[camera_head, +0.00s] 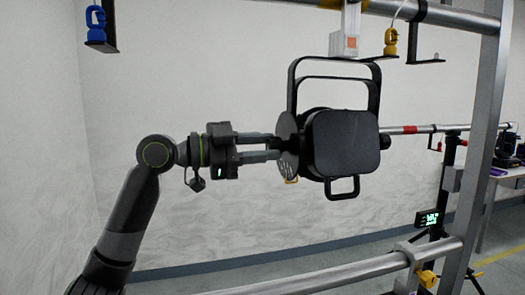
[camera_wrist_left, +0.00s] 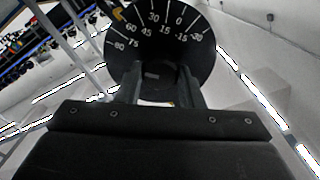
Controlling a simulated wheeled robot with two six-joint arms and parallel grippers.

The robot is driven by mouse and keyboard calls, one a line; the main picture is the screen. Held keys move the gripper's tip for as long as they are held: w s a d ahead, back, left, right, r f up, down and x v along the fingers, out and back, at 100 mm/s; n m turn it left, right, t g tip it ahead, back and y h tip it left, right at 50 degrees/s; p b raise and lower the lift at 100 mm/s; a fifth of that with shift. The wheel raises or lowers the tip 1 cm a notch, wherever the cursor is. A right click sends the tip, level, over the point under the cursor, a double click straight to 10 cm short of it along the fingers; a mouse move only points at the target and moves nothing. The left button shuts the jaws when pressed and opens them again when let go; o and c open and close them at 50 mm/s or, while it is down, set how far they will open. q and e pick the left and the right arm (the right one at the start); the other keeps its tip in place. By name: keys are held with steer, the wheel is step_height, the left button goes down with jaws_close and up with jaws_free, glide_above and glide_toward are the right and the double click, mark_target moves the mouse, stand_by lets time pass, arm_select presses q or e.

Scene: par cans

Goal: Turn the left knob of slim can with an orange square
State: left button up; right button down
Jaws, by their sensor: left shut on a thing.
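The slim can (camera_head: 341,145) is a black lamp with a flat body, hanging in its yoke (camera_head: 291,85) from the upper rail in the head view. An orange square (camera_head: 350,43) is on the pale box above it. A dark dial disc with white angle numbers is on the can's left side; it also shows in the left wrist view (camera_wrist_left: 160,45). My left gripper (camera_head: 275,146) reaches in from the left, shut on the left knob (camera_wrist_left: 154,74) in front of this disc. The fingers hide much of the knob. My right gripper is not in view.
A lower rail (camera_head: 340,276) crosses below. A metal post (camera_head: 480,130) stands at right. Space below the can is free.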

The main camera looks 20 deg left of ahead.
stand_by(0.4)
arm_select(q)
steer(key=o, duration=1)
steer(key=b+v, duration=0.7)
steer(key=v, duration=1)
steer(key=shift+a+b, duration=0.25)
steer(key=shift+b, duration=0.15)
steer(key=shift+s+f, duration=0.1)
